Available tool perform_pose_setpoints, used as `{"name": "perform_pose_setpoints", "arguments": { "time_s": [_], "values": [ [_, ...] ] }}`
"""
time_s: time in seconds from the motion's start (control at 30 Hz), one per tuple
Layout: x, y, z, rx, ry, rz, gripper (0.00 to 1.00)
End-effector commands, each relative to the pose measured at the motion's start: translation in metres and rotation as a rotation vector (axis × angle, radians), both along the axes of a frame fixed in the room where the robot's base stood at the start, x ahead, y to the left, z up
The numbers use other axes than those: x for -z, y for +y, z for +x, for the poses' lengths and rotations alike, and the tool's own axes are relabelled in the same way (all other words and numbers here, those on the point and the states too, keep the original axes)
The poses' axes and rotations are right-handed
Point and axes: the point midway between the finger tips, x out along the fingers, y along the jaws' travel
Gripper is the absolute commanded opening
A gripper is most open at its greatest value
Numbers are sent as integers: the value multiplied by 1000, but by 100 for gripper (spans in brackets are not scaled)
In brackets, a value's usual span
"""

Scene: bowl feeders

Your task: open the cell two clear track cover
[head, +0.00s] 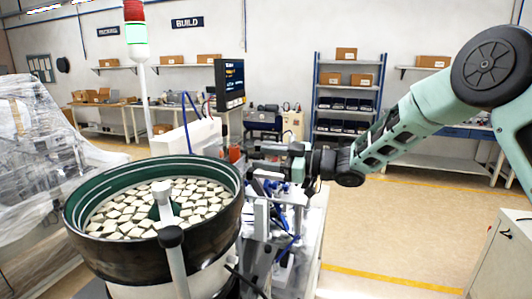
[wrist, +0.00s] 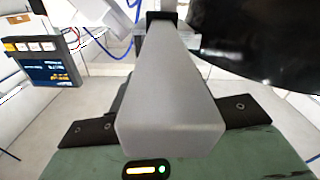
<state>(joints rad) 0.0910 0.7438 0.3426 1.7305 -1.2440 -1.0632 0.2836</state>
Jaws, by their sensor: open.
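My gripper (head: 256,151) is stretched out level to the left in the head view, just beyond the right rim of the bowl feeder (head: 70,212) and above the machine hardware (head: 285,218) beside it. Its jaws are open. I see nothing held in them. In the wrist view a grey finger of my gripper (wrist: 162,22) with a dark tip fills the middle and hides what lies behind it. The dark bowl wall also shows there at the upper right (wrist: 260,45). I cannot make out the clear track cover in either view.
A monitor (head: 230,84) stands behind my gripper, and it shows at the upper left of the wrist view (wrist: 42,50). A signal tower (head: 136,35) rises behind the bowl. Blue hoses run through the hardware. The floor to the right is clear up to a grey cabinet (head: 500,255).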

Motion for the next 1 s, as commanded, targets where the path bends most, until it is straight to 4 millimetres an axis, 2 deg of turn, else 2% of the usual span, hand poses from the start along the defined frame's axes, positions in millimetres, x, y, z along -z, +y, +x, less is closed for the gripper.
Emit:
{"name": "perform_pose_setpoints", "arguments": {
  "time_s": [0.33, 0.37, 0.5, 0.53, 0.67, 0.77, 1.0],
  "values": [
    [1, 4, 1, 0, 0, -1, 48],
    [1, 4, 1, 0, 0, -1, 43],
    [1, 4, 1, 0, 0, -1, 4],
    [1, 4, 1, -1, 0, -1, 0],
    [1, 2, 1, 0, 0, -1, 0],
    [2, -12, -4, 2, -2, -1, 0],
    [2, -73, -28, 6, -2, -3, 0]
  ]
}}
